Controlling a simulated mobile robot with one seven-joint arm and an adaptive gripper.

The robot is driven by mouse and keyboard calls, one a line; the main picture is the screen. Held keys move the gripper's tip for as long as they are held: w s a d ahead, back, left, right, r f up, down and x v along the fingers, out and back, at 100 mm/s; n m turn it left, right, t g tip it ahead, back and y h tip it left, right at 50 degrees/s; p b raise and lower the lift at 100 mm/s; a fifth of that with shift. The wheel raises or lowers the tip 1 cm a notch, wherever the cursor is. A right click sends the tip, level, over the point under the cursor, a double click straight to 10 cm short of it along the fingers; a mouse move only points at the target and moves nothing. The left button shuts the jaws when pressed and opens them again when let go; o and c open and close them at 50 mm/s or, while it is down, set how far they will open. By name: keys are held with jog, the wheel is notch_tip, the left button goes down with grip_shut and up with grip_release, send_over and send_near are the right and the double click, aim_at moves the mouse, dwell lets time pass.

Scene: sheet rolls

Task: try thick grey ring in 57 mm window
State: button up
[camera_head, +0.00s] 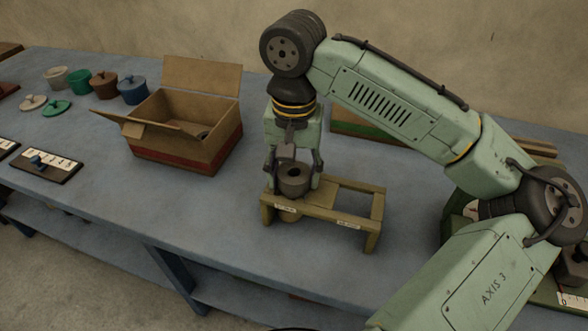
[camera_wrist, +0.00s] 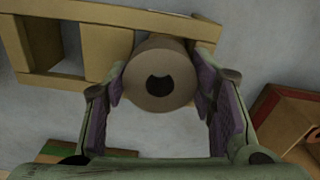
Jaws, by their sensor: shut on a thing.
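The thick grey ring (camera_head: 293,188) is between the fingers of my gripper (camera_head: 294,178), which is shut on its sides. It stands upright at the left window of a wooden frame (camera_head: 345,211) with small labels too small to read. A rounded grey-brown part shows under the frame's front rail; I cannot tell whether it is the ring's lower end. In the wrist view the ring (camera_wrist: 180,92) sits between the purple finger pads of my gripper (camera_wrist: 160,85), its dark hole facing the camera. The frame (camera_wrist: 105,75) lies behind it, with an open window at left.
An open cardboard box (camera_head: 185,155) stands left of the frame with something grey inside. A labelled board (camera_head: 45,167) lies near the left edge. Blue table between box and frame is clear.

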aim_at(294, 172)
dwell(0.3)
jog(key=o, duration=1.3)
jog(key=shift+o, duration=0.2)
jog(key=o, duration=0.4)
jog(key=shift+r, duration=0.15)
notch_tip(294, 172, up, 4)
jog(key=p, duration=0.4)
jog(key=shift+r+p, duration=0.25)
jog(key=shift+p, duration=0.15)
jog(key=shift+r, duration=1.1)
